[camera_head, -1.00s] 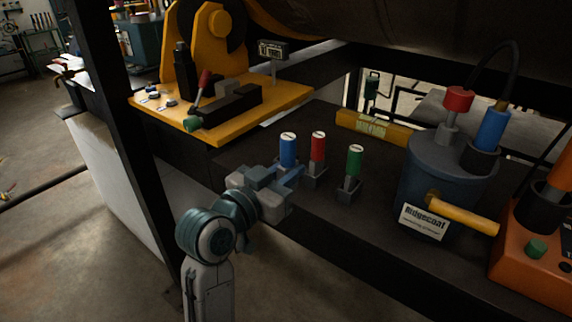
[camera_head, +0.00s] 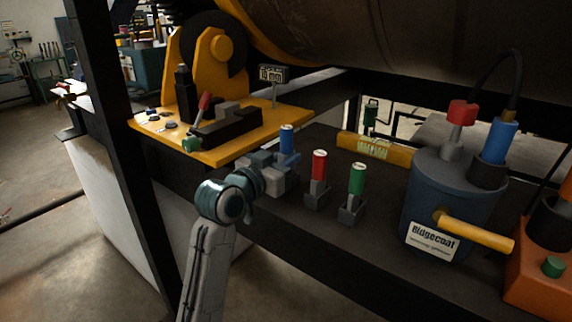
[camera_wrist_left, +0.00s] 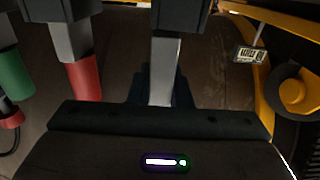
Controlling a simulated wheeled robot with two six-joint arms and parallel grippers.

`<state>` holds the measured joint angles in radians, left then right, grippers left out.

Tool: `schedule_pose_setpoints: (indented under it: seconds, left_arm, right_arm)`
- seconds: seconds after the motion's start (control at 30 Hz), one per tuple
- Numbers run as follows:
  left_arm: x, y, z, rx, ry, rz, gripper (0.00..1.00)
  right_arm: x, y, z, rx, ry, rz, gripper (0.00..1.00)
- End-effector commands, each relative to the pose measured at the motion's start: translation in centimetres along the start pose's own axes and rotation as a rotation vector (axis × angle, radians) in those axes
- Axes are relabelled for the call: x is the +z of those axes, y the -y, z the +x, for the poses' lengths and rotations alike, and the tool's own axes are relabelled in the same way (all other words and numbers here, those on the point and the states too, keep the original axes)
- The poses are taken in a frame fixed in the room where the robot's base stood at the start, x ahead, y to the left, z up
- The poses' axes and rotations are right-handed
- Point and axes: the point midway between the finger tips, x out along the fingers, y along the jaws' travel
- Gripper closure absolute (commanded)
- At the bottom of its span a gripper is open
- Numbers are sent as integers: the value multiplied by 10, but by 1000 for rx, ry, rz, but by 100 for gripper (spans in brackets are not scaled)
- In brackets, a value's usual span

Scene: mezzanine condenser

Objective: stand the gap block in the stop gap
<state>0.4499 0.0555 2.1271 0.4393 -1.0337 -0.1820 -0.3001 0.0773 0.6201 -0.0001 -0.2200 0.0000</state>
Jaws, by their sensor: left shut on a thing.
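My left gripper (camera_head: 283,172) is shut on the grey stem (camera_wrist_left: 165,70) of the blue-topped block (camera_head: 287,138). The block is upright, raised above the dark bench; its dark base (camera_wrist_left: 181,14) shows in the wrist view, and the arm hides its lower part in the head view. A red-topped block (camera_head: 319,166) and a green-topped block (camera_head: 357,180) stand on the bench to the right. A black fixture (camera_head: 222,132) with a grey piece and a red-handled lever (camera_head: 204,103) sits on the yellow plate (camera_head: 285,118). I cannot clearly make out the stop gap. My right gripper is out of view.
A blue-grey pot (camera_head: 435,200) with a yellow handle and an orange unit (camera_head: 530,285) stand at the right. A yellow level (camera_head: 374,148) lies behind. A small display (camera_head: 273,73) rises from the plate. A black post (camera_head: 115,130) stands left of the arm.

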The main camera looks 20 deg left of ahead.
Motion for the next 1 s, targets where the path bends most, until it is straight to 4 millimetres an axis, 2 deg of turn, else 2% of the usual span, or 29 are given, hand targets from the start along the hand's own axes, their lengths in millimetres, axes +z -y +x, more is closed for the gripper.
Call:
schedule_pose_setpoints:
  seconds: [0.17,0.47,0.83,0.87,0.97,1.0]
  left_arm:
    - [2,8,10,0,-1,1,100]
    - [34,8,10,-1,0,-1,100]
    - [39,8,10,-1,-3,0,100]
    - [40,8,10,-1,-1,0,80]
    - [40,8,10,-1,-1,0,60]
    - [40,8,10,-1,-1,0,60]
  right_arm:
    - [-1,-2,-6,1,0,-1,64]
    - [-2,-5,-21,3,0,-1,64]
    - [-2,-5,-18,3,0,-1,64]
    - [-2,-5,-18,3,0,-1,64]
    - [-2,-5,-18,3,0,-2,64]
    - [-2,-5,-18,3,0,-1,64]
